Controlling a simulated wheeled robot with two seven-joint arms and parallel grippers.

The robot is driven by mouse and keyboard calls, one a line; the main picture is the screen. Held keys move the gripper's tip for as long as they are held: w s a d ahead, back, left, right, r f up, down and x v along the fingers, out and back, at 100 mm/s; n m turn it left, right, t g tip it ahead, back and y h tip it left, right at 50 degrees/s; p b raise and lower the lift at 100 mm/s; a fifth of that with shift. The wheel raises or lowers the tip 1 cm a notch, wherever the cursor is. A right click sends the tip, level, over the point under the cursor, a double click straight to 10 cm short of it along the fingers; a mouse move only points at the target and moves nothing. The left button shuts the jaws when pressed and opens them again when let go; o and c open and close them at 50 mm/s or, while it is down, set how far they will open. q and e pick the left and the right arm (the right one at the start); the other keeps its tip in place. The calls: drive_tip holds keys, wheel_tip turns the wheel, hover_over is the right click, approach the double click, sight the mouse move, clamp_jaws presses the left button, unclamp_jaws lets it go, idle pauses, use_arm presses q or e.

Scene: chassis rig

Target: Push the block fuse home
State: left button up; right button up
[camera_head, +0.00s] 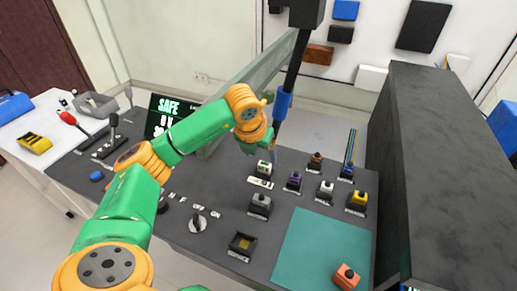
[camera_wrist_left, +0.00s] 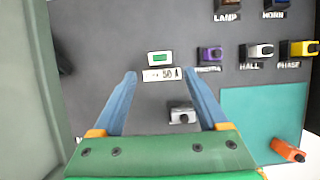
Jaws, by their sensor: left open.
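The block fuse (camera_head: 264,167) is a small white block with a green window, at a plate marked 50 A on the dark panel. In the left wrist view the fuse (camera_wrist_left: 160,58) lies just beyond my fingertips, roughly centred between them. How deep it sits cannot be told. My left gripper (camera_wrist_left: 158,75) is open, with two blue fingers apart and nothing between them. In the head view my left gripper (camera_head: 274,154) is partly hidden behind its own wrist, close above the fuse. My right gripper is not in view.
Near the fuse stand a grey connector (camera_head: 260,206), a purple one (camera_head: 294,181) and a white one (camera_head: 325,191). A teal mat (camera_head: 310,248) carries an orange part (camera_head: 346,276). A tall dark box (camera_head: 440,150) stands at right. A display (camera_head: 168,112) reads SAFE, 0 V.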

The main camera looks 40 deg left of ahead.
use_arm(q)
drive_tip(key=v, duration=0.4)
drive_tip(key=shift+s+r, duration=0.15)
drive_tip(key=shift+r, duration=0.05)
